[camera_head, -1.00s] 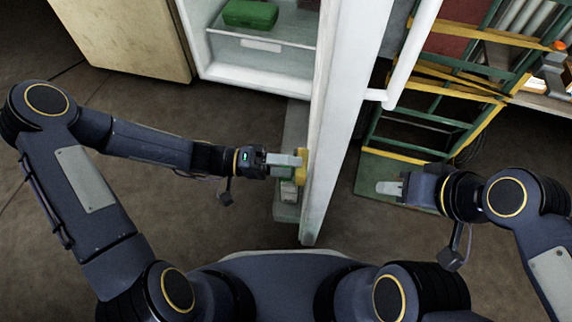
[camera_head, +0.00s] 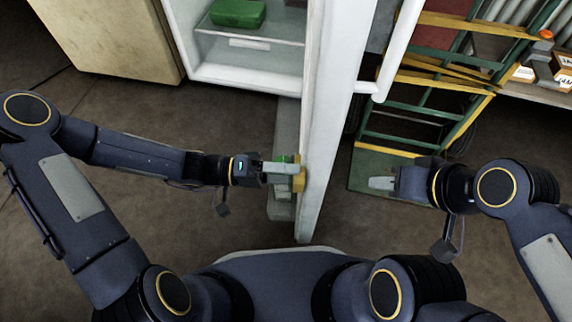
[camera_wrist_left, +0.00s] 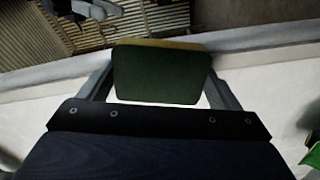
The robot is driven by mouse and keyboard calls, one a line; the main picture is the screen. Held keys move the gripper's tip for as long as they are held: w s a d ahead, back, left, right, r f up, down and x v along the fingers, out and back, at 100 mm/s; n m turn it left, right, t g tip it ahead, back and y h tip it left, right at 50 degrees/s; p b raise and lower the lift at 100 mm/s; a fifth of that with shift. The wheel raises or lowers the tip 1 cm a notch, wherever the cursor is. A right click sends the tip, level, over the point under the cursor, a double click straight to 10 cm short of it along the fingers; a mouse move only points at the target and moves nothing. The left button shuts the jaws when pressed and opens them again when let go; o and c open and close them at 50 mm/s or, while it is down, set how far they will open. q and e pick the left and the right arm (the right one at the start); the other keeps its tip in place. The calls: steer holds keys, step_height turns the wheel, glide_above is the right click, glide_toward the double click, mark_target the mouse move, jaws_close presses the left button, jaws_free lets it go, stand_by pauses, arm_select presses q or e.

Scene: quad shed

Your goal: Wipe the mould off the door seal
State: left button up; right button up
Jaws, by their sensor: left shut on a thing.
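The open fridge door (camera_head: 330,120) stands edge-on in the middle of the head view. Its seal runs along the inner edge, and the left wrist view shows a pale grey strip (camera_wrist_left: 45,76) there. I cannot make out any mould. My left gripper (camera_head: 282,173) is shut on a green and yellow sponge (camera_head: 299,181). The sponge's yellow face is at the door's inner side, seemingly touching it. The sponge (camera_wrist_left: 160,74) also shows between the fingers in the left wrist view. My right gripper (camera_head: 382,183) is beyond the door on the right; its finger gap is not clear.
The open fridge (camera_head: 245,75) holds a green box (camera_head: 238,13) on a shelf. A beige cabinet (camera_head: 105,35) stands to its left. A door handle (camera_head: 398,55) sticks out on the right, near a green and yellow ladder (camera_head: 425,110). The floor left of the door is clear.

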arm_select(q)
steer(key=shift+w+d+b, duration=0.2)
steer(key=shift+w+b, duration=0.1)
steer(key=shift+w, duration=0.9)
steer(key=a, duration=0.6)
steer(key=shift+w+p, duration=0.3)
steer(key=shift+w, duration=0.1)
steer(key=shift+w+a, duration=0.2)
steer(key=shift+a, duration=1.3)
